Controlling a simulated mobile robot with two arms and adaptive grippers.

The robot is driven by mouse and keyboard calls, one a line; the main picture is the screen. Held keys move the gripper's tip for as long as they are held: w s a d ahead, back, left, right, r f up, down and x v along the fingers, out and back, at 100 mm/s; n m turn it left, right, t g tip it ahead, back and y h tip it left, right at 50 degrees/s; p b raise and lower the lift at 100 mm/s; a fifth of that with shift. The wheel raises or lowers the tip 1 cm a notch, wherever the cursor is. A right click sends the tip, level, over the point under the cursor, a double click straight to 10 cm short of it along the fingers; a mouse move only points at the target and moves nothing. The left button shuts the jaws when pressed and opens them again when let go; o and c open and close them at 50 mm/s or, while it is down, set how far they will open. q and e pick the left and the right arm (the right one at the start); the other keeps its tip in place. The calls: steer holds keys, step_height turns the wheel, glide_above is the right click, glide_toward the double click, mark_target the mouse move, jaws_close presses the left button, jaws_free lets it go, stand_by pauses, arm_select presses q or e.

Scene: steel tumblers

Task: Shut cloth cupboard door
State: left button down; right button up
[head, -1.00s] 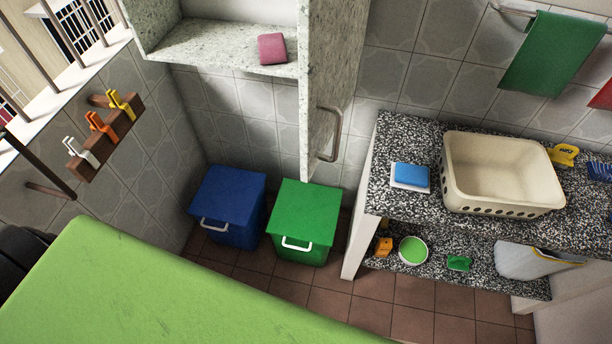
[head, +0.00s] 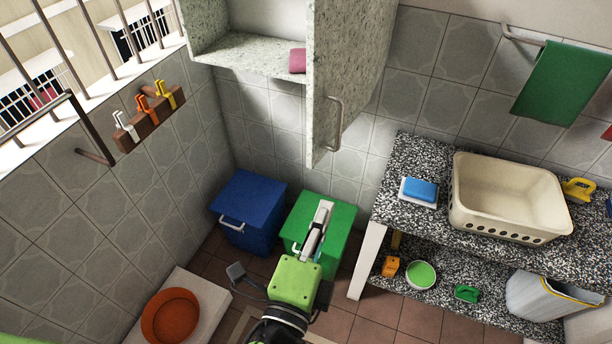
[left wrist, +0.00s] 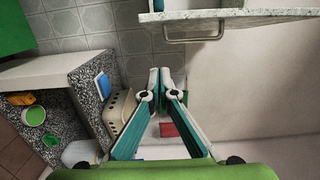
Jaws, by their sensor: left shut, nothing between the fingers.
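The wall cupboard (head: 250,58) with grey speckled panels stands open in the head view, with a folded pink cloth (head: 298,61) on its shelf. Its door (head: 352,60) stands swung out, with a metal bar handle (head: 335,125) near its lower edge. The handle also shows at the top of the left wrist view (left wrist: 195,39), along the door's edge. My left gripper (head: 322,208) is shut and empty, below the door in the head view, apart from it. It overlaps the green bin's lid in the picture. My right gripper is not in view.
A blue bin (head: 247,205) and a green bin (head: 340,218) stand below the cupboard. A speckled counter (head: 410,150) at right holds a cream basket (head: 508,200) and a blue sponge (head: 421,189). A peg rack (head: 150,122) is on the left wall.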

arm_select(q)
steer(key=w+a+p, duration=0.1)
steer(key=w+p, duration=0.4)
steer(key=w, duration=0.6)
steer(key=shift+w+a+r, duration=0.15)
steer(key=shift+w+a, duration=0.05)
steer(key=shift+w, duration=0.15)
